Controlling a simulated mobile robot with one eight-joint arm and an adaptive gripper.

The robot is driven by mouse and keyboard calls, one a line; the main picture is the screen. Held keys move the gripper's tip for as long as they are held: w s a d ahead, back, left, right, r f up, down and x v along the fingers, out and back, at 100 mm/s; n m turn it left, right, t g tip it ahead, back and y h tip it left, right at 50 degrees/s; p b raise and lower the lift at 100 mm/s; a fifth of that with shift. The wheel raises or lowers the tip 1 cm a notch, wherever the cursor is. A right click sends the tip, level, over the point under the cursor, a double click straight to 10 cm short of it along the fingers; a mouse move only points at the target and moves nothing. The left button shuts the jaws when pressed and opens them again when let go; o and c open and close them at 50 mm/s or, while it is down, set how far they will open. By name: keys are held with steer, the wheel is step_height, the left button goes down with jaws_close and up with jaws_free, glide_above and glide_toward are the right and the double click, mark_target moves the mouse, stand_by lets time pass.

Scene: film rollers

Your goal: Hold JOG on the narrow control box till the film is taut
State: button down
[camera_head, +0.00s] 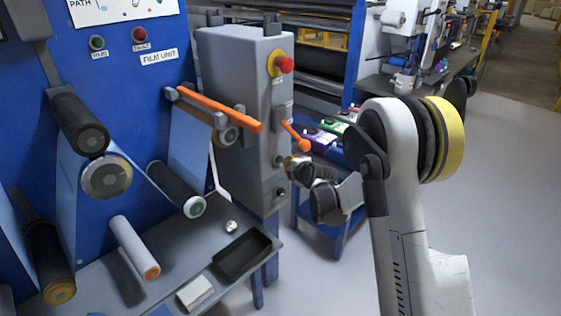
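The narrow control box (240,85) is a tall grey housing right of the blue film unit panel (150,70). Its side carries a red mushroom button on a yellow collar (283,64), an orange-handled lever (295,136) and small dark controls lower down. A JOG label is not readable. My gripper (292,162) is at the box's lower side, just below the lever's orange knob; I cannot tell whether it touches, or its finger opening. Pale blue film (188,140) runs among the rollers; its tension is unclear. A thin white strip (217,175) hangs beside the box.
An orange bar (218,108) juts in front of the box. A black tray (242,254) and white block (195,292) lie on the grey shelf. Coloured bins (325,140) stand behind my gripper. Floor at right is clear.

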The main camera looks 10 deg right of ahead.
steer(key=shift+w+a, duration=0.1)
stand_by(0.3)
steer(key=shift+w+a, duration=0.15)
steer(key=shift+w, duration=0.1)
steer(key=shift+w+a, duration=0.3)
steer(key=shift+w, duration=0.1)
stand_by(0.8)
stand_by(3.3)
steer(key=shift+s+d+b, duration=0.35)
steer(key=shift+s+d, duration=0.15)
steer(key=shift+s, duration=0.2)
steer(key=s+d, duration=0.1)
steer(key=s, duration=0.1)
steer(key=s+d, duration=0.2)
steer(key=shift+b, duration=0.3)
steer(key=shift+s, duration=0.1)
